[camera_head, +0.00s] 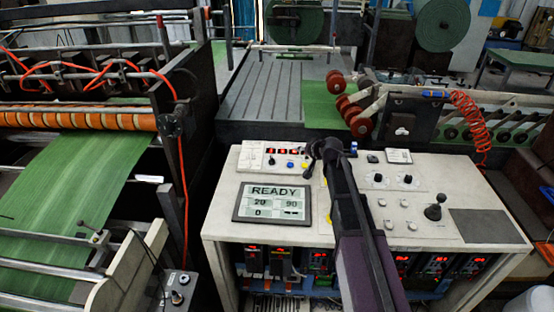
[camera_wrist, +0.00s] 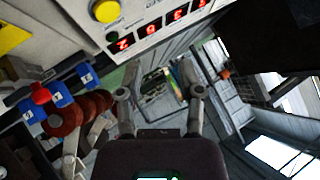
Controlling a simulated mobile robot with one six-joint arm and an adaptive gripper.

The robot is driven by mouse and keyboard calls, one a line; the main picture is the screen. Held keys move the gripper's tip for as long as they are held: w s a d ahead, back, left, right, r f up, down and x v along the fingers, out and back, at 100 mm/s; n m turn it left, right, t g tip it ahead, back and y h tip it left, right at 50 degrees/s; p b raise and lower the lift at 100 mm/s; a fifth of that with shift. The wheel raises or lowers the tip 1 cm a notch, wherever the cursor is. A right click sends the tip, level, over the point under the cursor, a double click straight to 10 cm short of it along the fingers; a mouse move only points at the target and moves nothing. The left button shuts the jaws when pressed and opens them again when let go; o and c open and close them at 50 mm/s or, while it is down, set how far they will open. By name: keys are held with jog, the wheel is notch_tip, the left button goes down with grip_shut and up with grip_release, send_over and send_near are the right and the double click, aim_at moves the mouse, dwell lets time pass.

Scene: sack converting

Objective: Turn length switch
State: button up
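The control console (camera_head: 225,218) carries a screen (camera_head: 272,203) reading READY, with 20 and 90 below. Two black rotary knobs (camera_head: 392,179) sit on a pale plate right of my arm. A small blue part (camera_head: 354,148) stands at the console's back edge. I cannot tell which control is the length switch. My gripper (camera_head: 325,152) is over the console's back part, and my arm hides some of the panel. In the wrist view my gripper (camera_wrist: 161,94) has its fingers apart with nothing between them. That view also shows a yellow button (camera_wrist: 105,11) and red digit displays (camera_wrist: 150,29).
A black joystick (camera_head: 434,208) stands up on the console's right. Dark red rollers (camera_head: 358,122) and a coiled red hose (camera_head: 471,118) are behind it. Blue blocks (camera_wrist: 60,95) and a red knob (camera_wrist: 40,96) show left in the wrist view. Green sheet (camera_head: 70,185) runs at left.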

jog(key=w+a+r+n+g+h+p, duration=0.25)
jog(key=a+g+p, duration=0.25)
jog(key=a+p, duration=0.3)
notch_tip(320, 180, up, 6)
jog(key=f+n+g+h+p, duration=0.1)
jog(key=g+h+p, duration=0.25)
jog(key=p, duration=0.35)
send_over(272, 158)
jog(key=shift+s+a+r+g, duration=0.25)
jog(key=shift+a+g, duration=0.1)
jog(key=shift+a, duration=0.1)
jog(key=shift+w+f, duration=0.1)
jog(key=shift+f, duration=0.1)
jog(key=f+b, duration=1.3)
jog(key=shift+d+f+b, duration=0.2)
jog(key=shift+d+b, duration=0.15)
jog(key=shift+d, duration=0.05)
grip_shut()
